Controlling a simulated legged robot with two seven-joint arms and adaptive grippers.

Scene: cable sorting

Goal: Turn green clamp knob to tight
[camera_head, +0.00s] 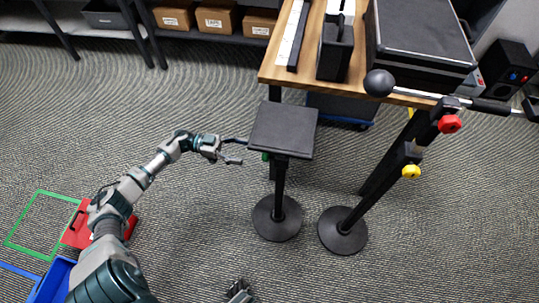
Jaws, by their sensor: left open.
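The green clamp knob (265,156) shows as a small green patch on the left side of a black stand's post, just under its square top plate (283,129). The plate hides most of it, so its turn position cannot be told. My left gripper (238,151) is open, its fingers pointing right toward the knob, with a small gap visible between them and the green patch. My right gripper (240,292) shows only in part at the bottom edge, away from the stand; its jaws are unclear.
A second stand (343,230) carries a red knob (450,123), a yellow knob (411,171) and a boom with a ball end (379,83). A wooden table (275,70) with black cases is behind. A red case (78,232) lies left. Carpet between is clear.

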